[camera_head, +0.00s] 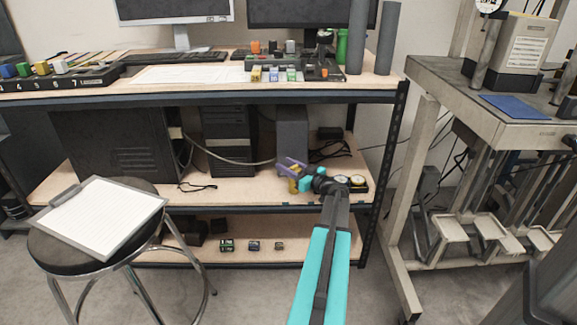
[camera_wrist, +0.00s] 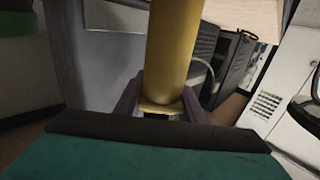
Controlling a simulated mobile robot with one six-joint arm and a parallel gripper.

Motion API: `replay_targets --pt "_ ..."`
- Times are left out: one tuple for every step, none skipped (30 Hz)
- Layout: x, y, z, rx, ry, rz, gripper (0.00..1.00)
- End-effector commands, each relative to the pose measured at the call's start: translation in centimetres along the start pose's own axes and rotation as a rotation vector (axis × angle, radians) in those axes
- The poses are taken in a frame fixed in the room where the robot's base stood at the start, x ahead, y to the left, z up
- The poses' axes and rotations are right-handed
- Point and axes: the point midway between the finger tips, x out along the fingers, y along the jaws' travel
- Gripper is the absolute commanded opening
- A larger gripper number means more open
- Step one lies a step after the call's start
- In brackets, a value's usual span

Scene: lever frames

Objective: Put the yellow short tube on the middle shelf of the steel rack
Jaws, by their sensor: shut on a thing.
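The yellow short tube (camera_wrist: 174,50) is held between the purple-grey fingers of my gripper (camera_wrist: 160,106) in the wrist view, rising from the jaws toward the top edge. In the head view a small part of the tube (camera_head: 293,185) shows beside my gripper (camera_head: 291,170), which is shut on it. The steel rack (camera_head: 395,130) has dark posts and wooden boards. My gripper appears over its middle shelf (camera_head: 240,190), near the right part. I cannot tell whether the tube touches the shelf board.
Small cans (camera_head: 227,245) sit on the bottom shelf. A stool (camera_head: 75,258) with a clipboard stands front left. Bare board lies along the middle shelf's front.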

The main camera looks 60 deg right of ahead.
Motion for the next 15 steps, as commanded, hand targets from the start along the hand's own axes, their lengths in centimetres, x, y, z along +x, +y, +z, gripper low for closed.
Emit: replay_targets --pt "-0.01 0.01 0.1 0.0 0.001 0.0 0.0" --pt "-0.01 0.01 0.13 0.0 0.001 0.0 0.0" --pt "-0.01 0.01 0.17 0.0 0.001 0.0 0.0" --pt "-0.01 0.01 0.21 0.0 0.001 0.0 0.0" --pt "-0.01 0.01 0.18 0.0 0.0 0.0 0.41" --pt "-0.01 0.02 0.16 0.0 0.0 0.0 0.47" --pt "-0.01 0.02 0.16 0.0 0.0 0.0 0.53" --pt "-0.02 0.02 0.16 0.0 -0.001 0.0 0.54" --pt "-0.02 0.02 0.16 0.0 0.0 0.001 0.54" --pt "-0.02 0.02 0.16 0.0 0.0 0.001 0.54" --pt "-0.02 0.02 0.16 0.0 0.0 0.001 0.54" --pt "-0.02 0.02 0.16 0.0 0.0 0.001 0.54" --pt "-0.02 0.03 0.16 0.0 0.0 0.001 0.54" --pt "-0.02 0.03 0.16 0.0 0.0 0.001 0.54" --pt "-0.02 0.03 0.16 0.0 0.0 0.001 0.54"
